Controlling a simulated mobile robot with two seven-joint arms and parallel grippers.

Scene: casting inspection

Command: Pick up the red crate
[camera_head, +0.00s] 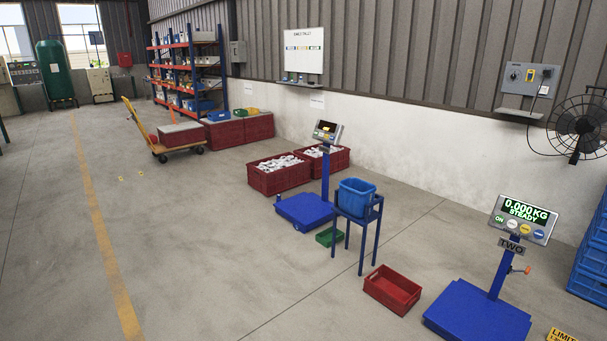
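An empty red crate (392,290) sits open side up on the concrete floor at the lower right. It lies just left of a blue floor scale platform (477,314), with a small gap that I cannot judge exactly. Other red crates are in view: two large ones filled with white pieces, one on the left (279,182) and one on the right (336,163), stand farther back. More red crates (240,130) stand by the shelf. Neither of my grippers shows in this view.
A blue stand with a blue bin (357,197) is behind the red crate, and a green tray (330,237) is left of it. A second scale (304,210) stands farther back. Blue crates (592,253) are at the right edge.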

